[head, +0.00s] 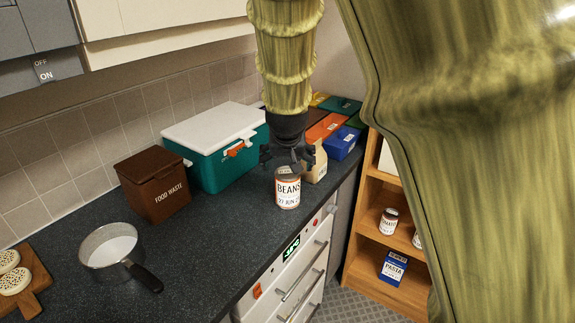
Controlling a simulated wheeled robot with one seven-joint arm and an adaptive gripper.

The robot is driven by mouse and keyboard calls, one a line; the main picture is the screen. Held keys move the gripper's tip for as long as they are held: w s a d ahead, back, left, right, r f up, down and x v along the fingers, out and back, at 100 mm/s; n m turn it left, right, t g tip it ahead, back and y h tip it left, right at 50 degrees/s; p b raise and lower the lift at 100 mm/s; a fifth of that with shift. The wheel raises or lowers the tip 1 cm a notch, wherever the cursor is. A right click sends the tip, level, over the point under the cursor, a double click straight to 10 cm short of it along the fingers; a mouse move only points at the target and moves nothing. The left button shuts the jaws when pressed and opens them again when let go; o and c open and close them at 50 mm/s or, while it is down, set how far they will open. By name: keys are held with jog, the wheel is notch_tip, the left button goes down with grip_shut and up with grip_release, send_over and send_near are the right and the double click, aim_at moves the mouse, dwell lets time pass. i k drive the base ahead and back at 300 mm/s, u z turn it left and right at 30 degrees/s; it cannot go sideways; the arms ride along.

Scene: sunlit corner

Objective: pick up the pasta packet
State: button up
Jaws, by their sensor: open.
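The pasta packet (392,268) is a small blue and white box labelled PASTA. It stands on a lower shelf of the wooden shelf unit at the right in the head view. My gripper (290,165) hangs over the dark counter, pointing down, with its jaws open. It is well to the left of the packet and higher up. A beans can (288,192) shows directly below the gripper's fingers in the picture. I cannot tell whether the fingers touch it. My arm hides part of the shelf unit on the right.
The wooden shelf unit (358,235) holds a can (389,221) above the packet. The counter (222,235) carries a teal cooler (214,158), a brown food waste bin (152,190), a saucepan (110,246), coloured boxes (343,143) and a tan packet (317,165). Bare counter lies in front.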

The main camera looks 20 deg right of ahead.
aim_at(394, 265)
jog(key=z, duration=1.5)
